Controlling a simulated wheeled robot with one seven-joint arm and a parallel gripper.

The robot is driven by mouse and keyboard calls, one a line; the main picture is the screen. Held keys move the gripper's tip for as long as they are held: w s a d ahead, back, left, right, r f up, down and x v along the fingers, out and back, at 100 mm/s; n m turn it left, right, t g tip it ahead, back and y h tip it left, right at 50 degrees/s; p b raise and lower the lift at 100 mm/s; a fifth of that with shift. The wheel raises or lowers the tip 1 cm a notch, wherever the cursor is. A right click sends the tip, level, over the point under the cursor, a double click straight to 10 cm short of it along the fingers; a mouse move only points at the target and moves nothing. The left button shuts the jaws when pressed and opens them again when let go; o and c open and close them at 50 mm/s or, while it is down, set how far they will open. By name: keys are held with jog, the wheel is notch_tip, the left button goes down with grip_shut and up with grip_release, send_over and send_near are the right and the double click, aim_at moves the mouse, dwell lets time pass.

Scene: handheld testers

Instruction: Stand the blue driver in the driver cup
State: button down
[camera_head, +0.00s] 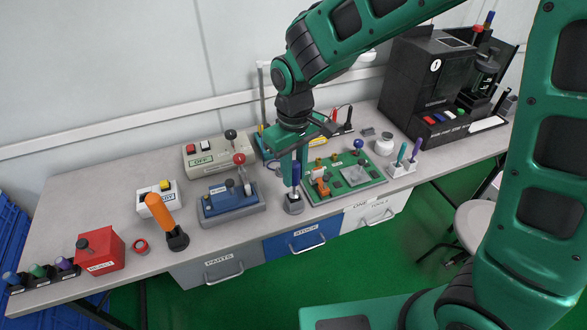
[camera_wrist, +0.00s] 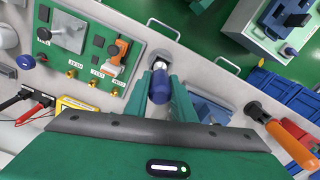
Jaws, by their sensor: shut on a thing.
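The blue driver (camera_head: 296,172) is upright between the fingers of my gripper (camera_head: 294,165), which is shut on its handle. A small grey cup (camera_head: 293,207) stands at the table's front edge directly under the driver. The driver's lower end meets the cup's top in the head view; I cannot tell how deep it sits. In the wrist view the blue handle (camera_wrist: 159,88) shows end-on between my green fingers (camera_wrist: 160,95), with the cup's rim (camera_wrist: 160,56) just beyond it.
A green board (camera_head: 344,184) with parts lies close right of the cup. A blue fixture (camera_head: 232,203) stands close left, and an orange-handled tool (camera_head: 160,213) in a black holder farther left. A white rack (camera_head: 403,168) holds teal and purple drivers.

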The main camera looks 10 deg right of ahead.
jog(key=shift+f, duration=1.2)
jog(key=c, duration=1.4)
grip_release()
jog(key=shift+r, duration=0.1)
